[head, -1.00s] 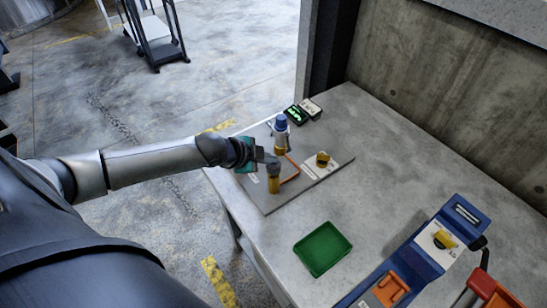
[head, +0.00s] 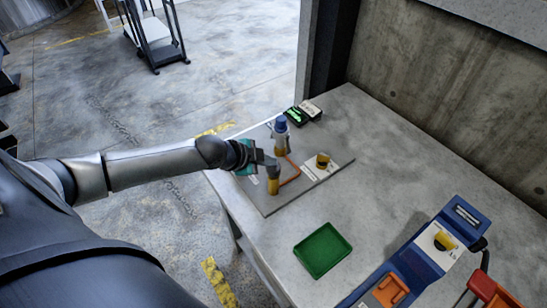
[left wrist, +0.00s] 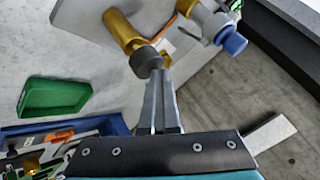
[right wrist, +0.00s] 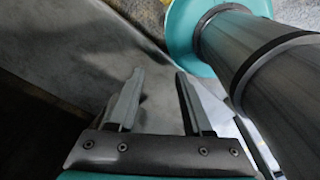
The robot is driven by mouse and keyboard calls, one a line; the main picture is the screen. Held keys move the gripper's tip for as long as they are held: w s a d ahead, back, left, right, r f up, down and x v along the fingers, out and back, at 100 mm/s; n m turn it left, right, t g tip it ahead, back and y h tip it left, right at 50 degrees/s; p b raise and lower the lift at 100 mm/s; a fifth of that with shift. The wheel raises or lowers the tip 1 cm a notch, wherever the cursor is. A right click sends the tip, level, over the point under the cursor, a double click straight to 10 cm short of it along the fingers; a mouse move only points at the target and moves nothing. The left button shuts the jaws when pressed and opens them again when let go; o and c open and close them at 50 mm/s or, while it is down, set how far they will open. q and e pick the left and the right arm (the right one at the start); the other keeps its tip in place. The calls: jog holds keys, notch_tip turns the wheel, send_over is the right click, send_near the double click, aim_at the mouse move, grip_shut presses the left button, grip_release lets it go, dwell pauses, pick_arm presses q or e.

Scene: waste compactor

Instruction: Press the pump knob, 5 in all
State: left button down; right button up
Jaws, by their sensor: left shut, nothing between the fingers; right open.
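The pump is a brass cylinder (head: 274,187) standing on a grey plate on the bench. Its dark knob (left wrist: 145,61) shows on top of the brass body in the left wrist view. My left gripper (head: 270,161) is shut and empty, pointing down at the knob. Its fingertips, also in the left wrist view (left wrist: 160,76), are at the knob and seem to touch it or nearly so. In the head view the fingers partly hide the knob. My right gripper (right wrist: 159,74) is open and empty, away from the pump; only the right wrist view shows it.
A blue-capped fitting (head: 281,125) stands behind the pump, joined by an orange line (head: 293,172). A yellow-topped valve (head: 322,160) is to the right. A small green-lit display (head: 292,116) sits behind. A green tray (head: 323,250) and a blue unit (head: 418,257) are nearer.

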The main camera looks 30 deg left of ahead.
aim_at(269, 168)
pick_arm(q)
jog(key=shift+s+r+p, duration=0.1)
jog(key=shift+r+p, duration=1.9)
jog(key=shift+p, duration=0.05)
notch_tip(269, 168, up, 5)
jog(key=shift+r+p, duration=0.1)
jog(key=shift+p, duration=1.05)
